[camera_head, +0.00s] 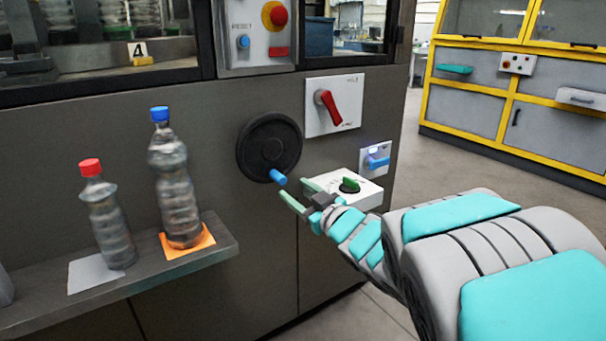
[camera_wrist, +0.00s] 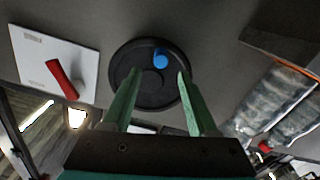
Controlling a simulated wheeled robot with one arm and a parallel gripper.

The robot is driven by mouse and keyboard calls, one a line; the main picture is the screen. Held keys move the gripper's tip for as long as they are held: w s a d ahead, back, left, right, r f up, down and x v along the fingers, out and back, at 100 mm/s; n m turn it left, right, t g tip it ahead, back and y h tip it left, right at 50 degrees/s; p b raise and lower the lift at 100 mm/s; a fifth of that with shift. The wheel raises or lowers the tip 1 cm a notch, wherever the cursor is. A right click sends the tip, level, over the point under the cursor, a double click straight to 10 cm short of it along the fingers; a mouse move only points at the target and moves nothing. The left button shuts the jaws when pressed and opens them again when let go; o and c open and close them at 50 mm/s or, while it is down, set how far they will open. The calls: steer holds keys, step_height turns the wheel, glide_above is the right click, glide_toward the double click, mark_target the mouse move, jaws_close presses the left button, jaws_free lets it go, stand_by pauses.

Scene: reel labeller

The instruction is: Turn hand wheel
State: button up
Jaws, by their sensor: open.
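The hand wheel (camera_head: 268,143) is a black disc on the grey machine front, with a blue knob (camera_head: 278,177) at its lower edge. In the wrist view the hand wheel (camera_wrist: 150,90) is straight ahead, and the blue knob (camera_wrist: 161,58) shows beyond and between the fingertips. My gripper (camera_head: 287,190) is just below and right of the knob, with green fingers pointing at the wheel. In the wrist view my gripper (camera_wrist: 158,74) is open, its fingers spread and nothing between them. I cannot tell the exact gap from fingertips to knob.
Right of the wheel are a red rotary switch (camera_head: 328,107), a white box with a green knob (camera_head: 349,185) and a blue lever (camera_head: 377,162). A shelf (camera_head: 215,262) at lower left holds a red-capped bottle (camera_head: 108,215) and a blue-capped bottle (camera_head: 172,185).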

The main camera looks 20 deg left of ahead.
mark_target(283, 181)
steer(key=shift+x, duration=3.95)
jaws_close()
steer(key=shift+s+f, duration=0.1)
